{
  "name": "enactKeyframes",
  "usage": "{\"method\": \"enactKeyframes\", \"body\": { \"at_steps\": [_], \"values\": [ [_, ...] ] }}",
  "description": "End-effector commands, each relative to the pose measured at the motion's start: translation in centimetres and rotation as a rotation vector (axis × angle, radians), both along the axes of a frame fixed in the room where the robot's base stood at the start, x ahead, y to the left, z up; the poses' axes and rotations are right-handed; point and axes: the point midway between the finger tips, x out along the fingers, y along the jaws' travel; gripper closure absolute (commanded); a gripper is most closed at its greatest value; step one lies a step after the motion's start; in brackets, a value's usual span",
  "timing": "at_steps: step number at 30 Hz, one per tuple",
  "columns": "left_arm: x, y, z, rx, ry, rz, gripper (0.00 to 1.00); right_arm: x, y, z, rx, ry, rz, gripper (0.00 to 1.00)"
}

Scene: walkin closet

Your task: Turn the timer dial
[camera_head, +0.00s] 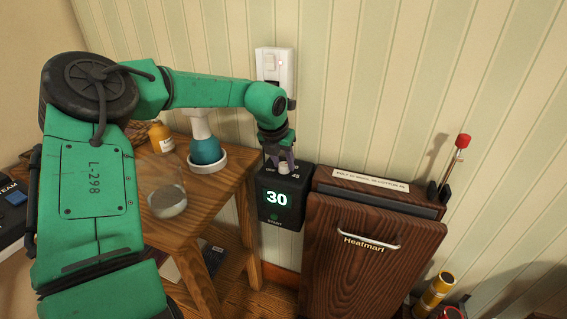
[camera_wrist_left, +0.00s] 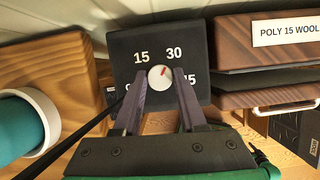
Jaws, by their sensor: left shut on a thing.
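The timer is a black box (camera_head: 277,222) on the wall side, between the wooden table and the wooden press. Its front display reads 30 in glowing green, with a start mark below. The timer dial (camera_wrist_left: 160,77) is a small pale round knob on the box's top, with a red pointer mark aimed up and to the right, towards the 30. My left gripper (camera_wrist_left: 161,82) comes from above, its two fingers shut on the dial from both sides; it also shows in the head view (camera_head: 283,164). The lower numbers are partly hidden by the fingers. My right gripper is not in view.
The brown Heatmarl press (camera_head: 350,262) stands right of the timer, with a red-tipped lever (camera_head: 462,141). Left is a wooden table (camera_head: 228,180) with a teal-and-white bottle (camera_head: 205,152), an amber bottle (camera_head: 161,138) and a glass jar (camera_head: 165,190). A white switch (camera_head: 276,70) is above.

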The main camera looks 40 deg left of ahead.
Motion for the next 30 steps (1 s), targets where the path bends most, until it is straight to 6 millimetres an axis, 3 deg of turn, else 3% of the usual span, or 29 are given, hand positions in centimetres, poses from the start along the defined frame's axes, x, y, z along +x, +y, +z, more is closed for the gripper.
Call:
{"method": "enactKeyframes", "body": {
  "at_steps": [17,18,19,30],
  "values": [
    [0.01,0.04,0.05,0.001,-0.001,-0.045,1.0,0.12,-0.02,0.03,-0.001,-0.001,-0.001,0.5],
    [0.01,0.04,0.05,0.001,-0.001,-0.045,0.44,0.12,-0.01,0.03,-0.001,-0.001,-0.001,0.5],
    [0.01,0.04,0.05,0.001,-0.001,-0.045,0.33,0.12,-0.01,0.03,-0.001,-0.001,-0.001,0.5],
    [-0.07,0.01,0.29,0.001,-0.001,-0.045,0.29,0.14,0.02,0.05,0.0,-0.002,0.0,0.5]
  ]
}}
